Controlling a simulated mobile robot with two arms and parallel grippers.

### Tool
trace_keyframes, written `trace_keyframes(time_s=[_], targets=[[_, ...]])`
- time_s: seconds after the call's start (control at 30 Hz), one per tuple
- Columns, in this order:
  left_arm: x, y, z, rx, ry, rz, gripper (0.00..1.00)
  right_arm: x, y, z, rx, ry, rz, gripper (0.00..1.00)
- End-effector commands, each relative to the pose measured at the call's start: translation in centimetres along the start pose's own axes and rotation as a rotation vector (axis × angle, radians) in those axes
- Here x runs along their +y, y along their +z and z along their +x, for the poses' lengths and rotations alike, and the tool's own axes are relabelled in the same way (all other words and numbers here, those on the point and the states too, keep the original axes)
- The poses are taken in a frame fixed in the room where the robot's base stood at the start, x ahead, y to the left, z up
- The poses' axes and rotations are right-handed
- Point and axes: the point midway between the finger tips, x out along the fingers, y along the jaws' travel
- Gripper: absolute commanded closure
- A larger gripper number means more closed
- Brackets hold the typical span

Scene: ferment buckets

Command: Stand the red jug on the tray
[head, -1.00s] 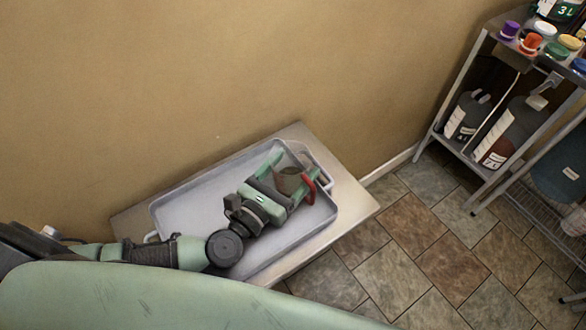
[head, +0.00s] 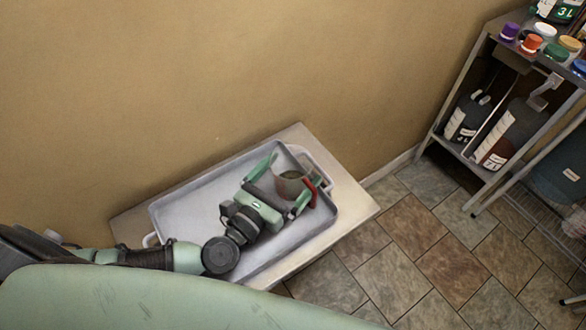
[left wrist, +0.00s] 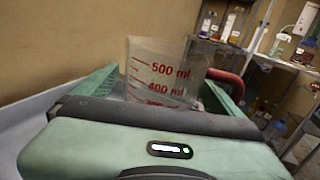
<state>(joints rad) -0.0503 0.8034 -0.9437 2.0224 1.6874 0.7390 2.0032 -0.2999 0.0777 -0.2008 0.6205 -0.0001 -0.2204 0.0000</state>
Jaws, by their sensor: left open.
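The red jug (head: 289,184) is a clear measuring jug with a red handle and red marks. It stands upright on the grey tray (head: 180,212), near the tray's right end. In the left wrist view the jug (left wrist: 165,68) shows its scale up to 500 ml, and its lower part is hidden behind my gripper. My left gripper (head: 285,183) is open, its green fingers spread to either side of the jug, with the palm back from the wall of the jug. My right gripper is not in view.
The tray lies on a small pale table (head: 352,205) against the tan wall. To the right, a metal rack (head: 470,165) holds bottles and several coloured caps. The tiled floor (head: 400,260) between them is clear.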

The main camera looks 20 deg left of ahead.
Motion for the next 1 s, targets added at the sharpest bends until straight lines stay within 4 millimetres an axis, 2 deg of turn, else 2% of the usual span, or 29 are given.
trace_keyframes(time_s=[0.03,0.2,0.4,1.0], targets=[[0.0,-0.5,-1.1,0.006,-0.001,-0.001,0.02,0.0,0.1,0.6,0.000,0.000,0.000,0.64],[0.0,-0.5,-4.1,0.005,-0.002,-0.001,0.02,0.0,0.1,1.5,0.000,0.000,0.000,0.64],[0.0,-0.3,-6.2,0.003,-0.001,0.000,0.02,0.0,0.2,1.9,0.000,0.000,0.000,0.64],[0.0,-0.1,-6.5,0.001,-0.001,-0.001,0.02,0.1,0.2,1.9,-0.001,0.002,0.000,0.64]])
